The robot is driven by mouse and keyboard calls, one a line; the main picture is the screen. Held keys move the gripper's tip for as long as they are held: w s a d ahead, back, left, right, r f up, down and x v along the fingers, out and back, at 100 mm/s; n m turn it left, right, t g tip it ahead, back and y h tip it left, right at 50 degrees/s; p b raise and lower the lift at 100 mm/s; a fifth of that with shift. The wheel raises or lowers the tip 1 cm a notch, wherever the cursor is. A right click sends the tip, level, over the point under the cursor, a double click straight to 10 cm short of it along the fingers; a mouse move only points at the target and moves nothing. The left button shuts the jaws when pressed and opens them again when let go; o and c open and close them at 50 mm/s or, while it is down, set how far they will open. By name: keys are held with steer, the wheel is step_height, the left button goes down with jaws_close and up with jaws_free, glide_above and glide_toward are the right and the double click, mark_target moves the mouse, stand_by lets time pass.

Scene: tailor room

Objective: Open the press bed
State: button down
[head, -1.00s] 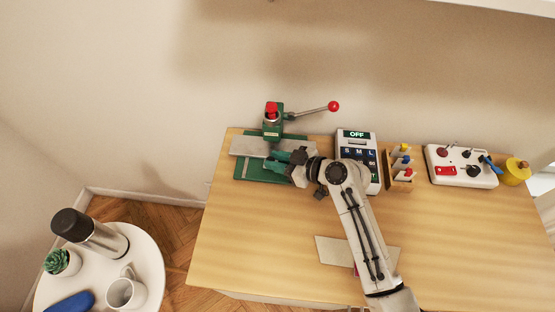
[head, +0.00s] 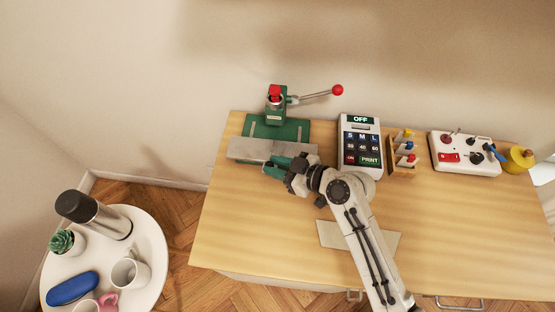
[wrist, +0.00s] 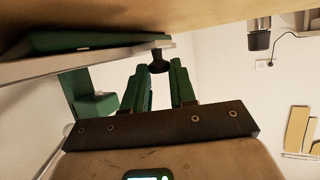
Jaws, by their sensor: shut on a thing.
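The green press (head: 274,105) stands at the back left of the table, with a red-topped post and a red-balled lever (head: 318,95). Its grey press bed (head: 248,149) lies drawn out toward the front of the green base, clear of the press head. My gripper (head: 281,164) is at the bed's front edge, toward its right side. In the wrist view, the green fingers (wrist: 161,84) are shut on a small black knob (wrist: 160,60) at the edge of the pale bed (wrist: 92,64). In the head view the gripper hides this knob.
A label printer (head: 360,145) reading OFF, a wooden rack (head: 401,168) with coloured pegs and a white switch box (head: 465,153) stand to the right. A flat pale sheet (head: 335,234) lies under my arm. The table (head: 235,215) is bare in front of the bed.

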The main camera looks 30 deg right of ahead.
steer(key=c, duration=1)
jaws_free()
steer(key=shift+o, duration=0.2)
steer(key=b+v, duration=0.2)
steer(key=v, duration=0.9)
steer(key=shift+f, duration=0.1)
